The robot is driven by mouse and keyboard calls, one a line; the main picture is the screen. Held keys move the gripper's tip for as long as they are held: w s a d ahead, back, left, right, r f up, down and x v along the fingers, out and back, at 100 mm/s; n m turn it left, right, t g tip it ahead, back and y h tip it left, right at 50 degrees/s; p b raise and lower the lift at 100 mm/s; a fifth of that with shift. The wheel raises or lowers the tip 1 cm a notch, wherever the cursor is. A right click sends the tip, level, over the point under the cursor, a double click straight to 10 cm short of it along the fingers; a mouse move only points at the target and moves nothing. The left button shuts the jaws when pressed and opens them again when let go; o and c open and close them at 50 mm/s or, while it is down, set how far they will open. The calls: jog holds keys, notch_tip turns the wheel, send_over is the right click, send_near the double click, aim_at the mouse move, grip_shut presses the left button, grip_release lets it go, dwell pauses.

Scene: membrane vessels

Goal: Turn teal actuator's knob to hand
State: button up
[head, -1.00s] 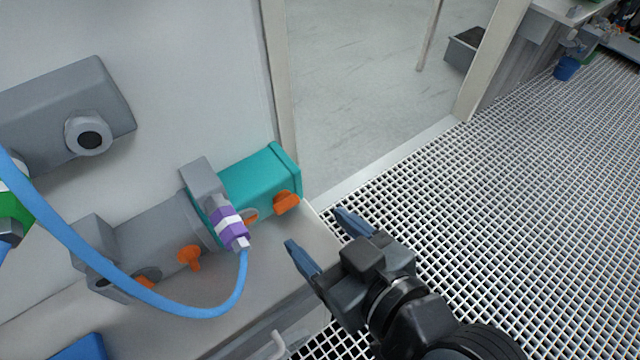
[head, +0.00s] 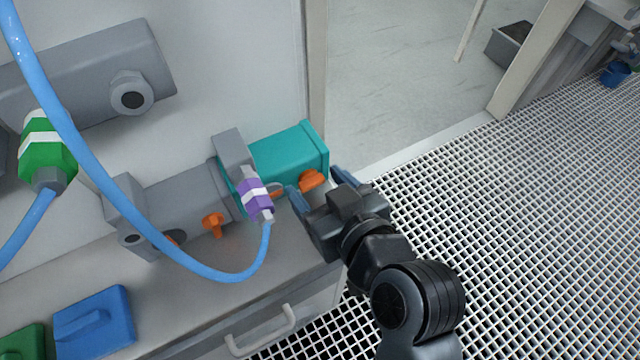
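The teal actuator (head: 290,155) sits at the right end of a grey cylindrical vessel on the bench. An orange knob (head: 313,181) sticks out of its front right face. My gripper (head: 318,186) is open, its two blue fingertips close to the knob, one on each side of it in the picture. I cannot tell whether either finger touches the knob. The knob's markings are too small to read.
A purple-banded connector (head: 256,198) with a blue hose (head: 150,237) stands just left of the gripper. More orange fittings (head: 213,223) are on the grey vessel (head: 185,203). A drawer handle (head: 262,333) is below. Open grated floor (head: 510,220) lies right.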

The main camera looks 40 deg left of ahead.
jog(key=c, duration=1)
jog(key=shift+o, duration=0.2)
jog(key=shift+s+f+t, duration=0.1)
jog(key=shift+t, duration=0.2)
jog(key=n+t+b, duration=0.1)
jog(key=n, duration=0.2)
jog(key=n+t+h+b, duration=0.1)
jog(key=shift+s+a+f+t+b, duration=0.15)
jog(key=shift+s+f+t+b, duration=0.05)
jog(key=shift+s+t+b, duration=0.15)
jog(key=n, duration=0.1)
jog(key=n+t+b, duration=0.1)
jog(key=shift+s+f+n+t, duration=0.15)
jog(key=shift+s+n+t, duration=0.1)
jog(key=shift+n, duration=0.15)
jog(key=shift+a+f+n+t+b, duration=0.1)
jog(key=shift+n+t+b, duration=0.55)
jog(key=shift+n, duration=0.45)
jog(key=o, duration=1.1)
jog(key=shift+c, duration=0.2)
